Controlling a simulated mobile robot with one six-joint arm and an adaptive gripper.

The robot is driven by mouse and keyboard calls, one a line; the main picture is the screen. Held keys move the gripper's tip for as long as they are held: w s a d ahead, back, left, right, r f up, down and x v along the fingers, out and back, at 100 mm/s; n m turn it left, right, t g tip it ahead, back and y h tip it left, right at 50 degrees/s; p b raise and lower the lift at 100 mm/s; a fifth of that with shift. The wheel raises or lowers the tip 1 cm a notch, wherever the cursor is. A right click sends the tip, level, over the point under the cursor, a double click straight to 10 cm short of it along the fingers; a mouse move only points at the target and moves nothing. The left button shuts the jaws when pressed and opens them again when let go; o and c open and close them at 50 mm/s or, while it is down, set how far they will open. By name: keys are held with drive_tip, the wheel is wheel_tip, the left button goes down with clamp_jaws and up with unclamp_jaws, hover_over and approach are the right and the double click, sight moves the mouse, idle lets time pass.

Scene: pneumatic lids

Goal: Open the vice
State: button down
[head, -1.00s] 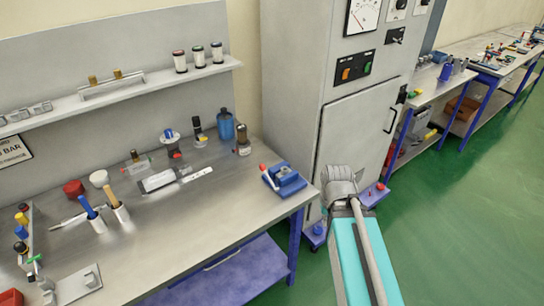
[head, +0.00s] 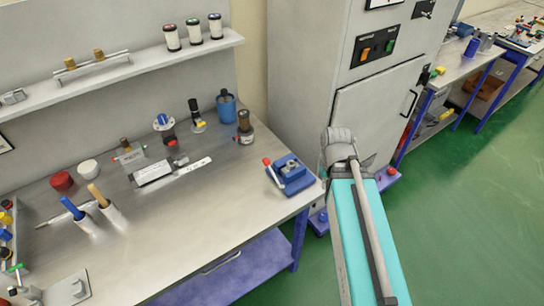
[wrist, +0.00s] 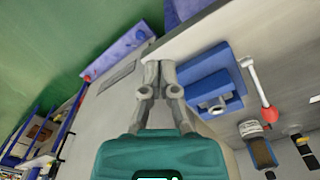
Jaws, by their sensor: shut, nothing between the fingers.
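The blue vice (head: 297,178) sits at the right front corner of the grey bench, with a grey metal part on its top. Its handle (head: 272,171) has a red end and sticks up on the left side. The wrist view shows the vice (wrist: 197,73) right of my fingers, with its red-ended handle (wrist: 262,92) at the far right. My gripper (wrist: 159,66) is shut and empty, its fingertips close beside the vice in that picture. I cannot tell whether they touch it. In the head view the fingers cannot be made out. The gap between the vice's jaws is unclear.
The grey bench (head: 215,210) holds bottles, fittings and two tool holders left of the vice. A tall grey cabinet (head: 300,80) stands behind my arm. A shelf (head: 120,78) runs above the bench. Green floor (head: 460,230) is free at the right.

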sight(275, 163)
idle(0.3)
drive_tip(key=w+a+m+y+b, duration=0.1)
drive_tip(key=w+a, duration=0.1)
drive_tip(key=w+a+f+m+y+b, duration=0.1)
drive_tip(key=w+y, duration=0.1)
drive_tip(key=w, duration=0.1)
drive_tip(key=w+a+m+y+b, duration=0.1)
drive_tip(key=w+a+m, duration=0.1)
drive_tip(key=w, duration=0.1)
drive_tip(key=shift+a+f+g+y, duration=0.3)
drive_tip(key=shift+a+f+y, duration=0.05)
drive_tip(key=shift+f+y, duration=0.05)
drive_tip(key=w+a+m+y+b, duration=0.1)
drive_tip(key=w, duration=0.1)
drive_tip(key=w+a+r+m+y+b, duration=0.1)
drive_tip(key=w+y, duration=0.1)
drive_tip(key=w+a+r+m+y+b, duration=0.1)
drive_tip(key=w+m+y, duration=0.1)
drive_tip(key=w, duration=0.1)
drive_tip(key=shift+w+a, duration=0.1)
drive_tip(key=shift+a, duration=0.15)
drive_tip(key=shift+w+a+r+m+y, duration=0.15)
drive_tip(key=shift+w+r+m+y, duration=0.1)
drive_tip(key=shift+r+m+y, duration=0.1)
drive_tip(key=b+x, duration=0.5)
drive_tip(key=x, duration=0.3)
drive_tip(key=shift+s+f, duration=0.15)
drive_tip(key=shift+b+x, duration=0.7)
drive_tip(key=shift+x, duration=0.2)
